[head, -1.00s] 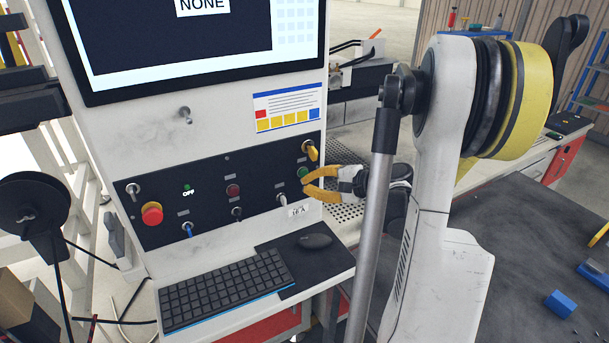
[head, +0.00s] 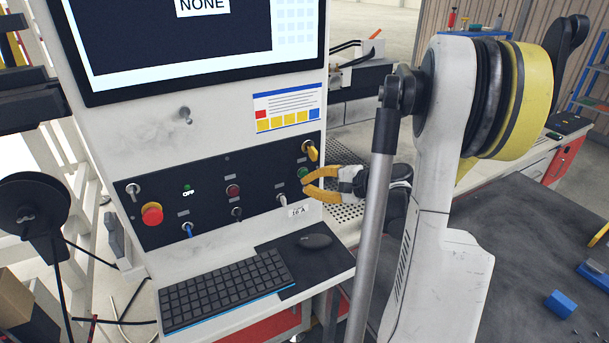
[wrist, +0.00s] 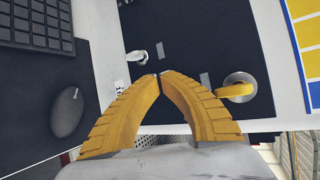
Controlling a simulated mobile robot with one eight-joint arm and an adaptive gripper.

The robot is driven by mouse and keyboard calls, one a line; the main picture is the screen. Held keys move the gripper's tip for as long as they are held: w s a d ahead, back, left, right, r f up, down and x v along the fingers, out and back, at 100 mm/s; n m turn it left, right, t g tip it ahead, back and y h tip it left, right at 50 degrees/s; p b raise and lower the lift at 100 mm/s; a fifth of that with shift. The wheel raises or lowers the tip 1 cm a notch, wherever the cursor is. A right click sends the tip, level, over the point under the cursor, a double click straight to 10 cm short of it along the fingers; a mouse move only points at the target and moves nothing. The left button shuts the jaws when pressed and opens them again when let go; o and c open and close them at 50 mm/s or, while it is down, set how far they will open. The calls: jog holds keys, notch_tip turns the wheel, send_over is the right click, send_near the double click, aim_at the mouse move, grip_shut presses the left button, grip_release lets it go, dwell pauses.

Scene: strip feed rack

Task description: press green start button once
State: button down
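The green button (head: 303,172) is at the right end of the dark control panel (head: 215,206), just below a yellow lever switch (head: 311,151). My gripper (head: 304,186) has its yellow fingertips right beside the button's lower edge. I cannot tell whether they touch it. In the wrist view my gripper (wrist: 159,75) has its two fingertips together with nothing visible between them. The button is not visible there; the fingers cover part of the panel. The yellow lever switch (wrist: 238,90) shows to their right.
A red emergency-stop knob (head: 152,213), a dark red button (head: 233,190) and several switches share the panel. A white-tipped switch (head: 282,198) lies left of my fingers. A keyboard (head: 226,288) and mouse (head: 315,241) sit on the shelf below. The screen (head: 190,40) is above.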

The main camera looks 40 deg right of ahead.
jog(key=shift+w, duration=0.15)
jog(key=shift+w+d, duration=0.1)
jog(key=shift+w, duration=0.2)
jog(key=shift+w+d, duration=0.1)
jog(key=shift+w, duration=0.35)
dwell(0.9)
dwell(0.4)
jog(key=shift+s+a+b, duration=0.2)
jog(key=shift+s+b, duration=0.1)
jog(key=shift+s, duration=0.6)
jog(key=shift+s, duration=0.1)
jog(key=s, duration=0.2)
jog(key=s+a, duration=0.1)
jog(key=s, duration=0.1)
jog(key=shift+s+a, duration=0.1)
jog(key=shift+s, duration=0.25)
dwell(0.4)
